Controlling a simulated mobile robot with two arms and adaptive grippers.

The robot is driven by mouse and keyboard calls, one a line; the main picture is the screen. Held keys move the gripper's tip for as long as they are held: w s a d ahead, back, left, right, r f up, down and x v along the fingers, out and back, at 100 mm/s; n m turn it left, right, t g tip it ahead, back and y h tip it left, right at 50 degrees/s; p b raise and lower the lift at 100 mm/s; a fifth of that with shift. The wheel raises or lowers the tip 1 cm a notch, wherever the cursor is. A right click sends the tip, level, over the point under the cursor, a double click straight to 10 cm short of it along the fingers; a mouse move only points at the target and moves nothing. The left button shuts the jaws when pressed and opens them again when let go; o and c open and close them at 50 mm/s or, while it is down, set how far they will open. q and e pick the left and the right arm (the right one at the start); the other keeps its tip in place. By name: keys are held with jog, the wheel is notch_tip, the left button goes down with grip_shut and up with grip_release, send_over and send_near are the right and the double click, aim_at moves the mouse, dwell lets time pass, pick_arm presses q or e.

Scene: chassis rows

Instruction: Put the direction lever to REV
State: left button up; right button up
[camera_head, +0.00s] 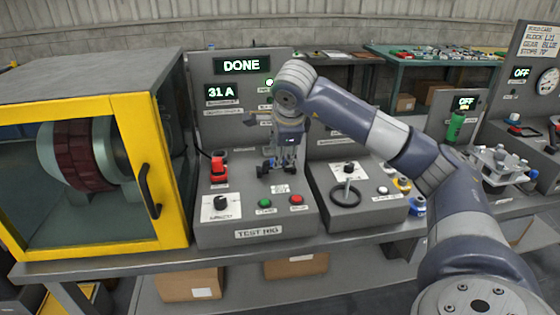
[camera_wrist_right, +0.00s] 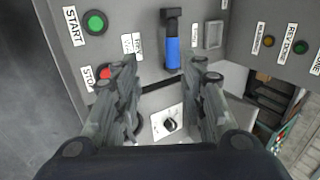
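The direction lever (camera_wrist_right: 172,50), a blue grip with a black end, shows in the right wrist view on the grey panel, just beyond and between my fingertips. Small white labels flank it, too small to read. I cannot tell its position in the head view, where my gripper covers that spot. My right gripper (camera_head: 280,168) is over the test rig's (camera_head: 258,234) sloping panel, pointing down. In the wrist view its two fingers (camera_wrist_right: 165,64) are spread apart with nothing clasped between them. My left gripper is not in view.
A green START button (camera_wrist_right: 95,22) and red STOP button (camera_wrist_right: 105,73) sit beside the lever. A red handle (camera_head: 219,168) stands left on the panel. The display (camera_head: 241,66) reads DONE. A neighbouring console with a handwheel (camera_head: 345,194) is to the right; a yellow-framed enclosure (camera_head: 165,180) is left.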

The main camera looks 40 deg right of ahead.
jog(key=v, duration=0.3)
jog(key=shift+r, duration=0.3)
jog(key=shift+a+f, duration=0.1)
